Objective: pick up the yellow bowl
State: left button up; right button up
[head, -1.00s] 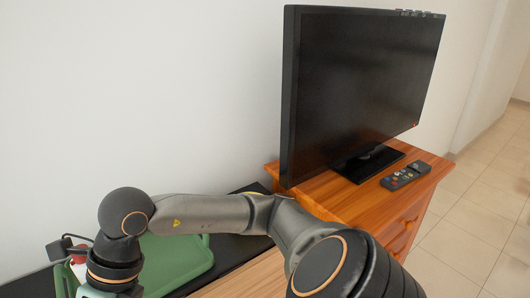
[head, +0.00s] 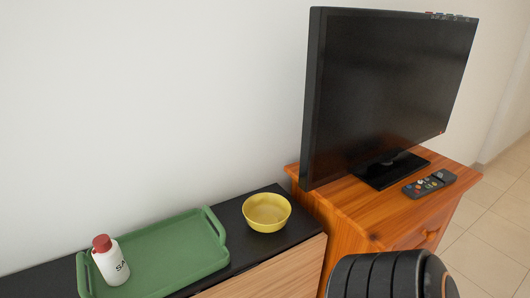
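The yellow bowl (head: 266,212) stands upright on the black top of a low cabinet (head: 293,227), between a green tray and the wooden TV cabinet. It looks empty and nothing touches it. A dark ribbed part of my arm shows at the bottom right, apart from the bowl. Neither of my grippers is in the head view now.
A green tray (head: 165,256) with raised handles lies left of the bowl, with a white red-capped bottle (head: 110,260) at its left end. A television (head: 388,95) and a remote (head: 429,183) stand on the wooden cabinet (head: 345,222). A white wall is close behind.

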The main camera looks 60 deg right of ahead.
aim_at(264, 213)
jog(key=z, duration=0.5)
jog(key=i+l+z, duration=0.1)
jog(key=z, duration=0.85)
jog(key=i+z, duration=0.1)
jog(key=z, duration=0.4)
jog(key=k+j+u, duration=0.1)
jog(key=k+u, duration=0.3)
jog(key=i, duration=0.05)
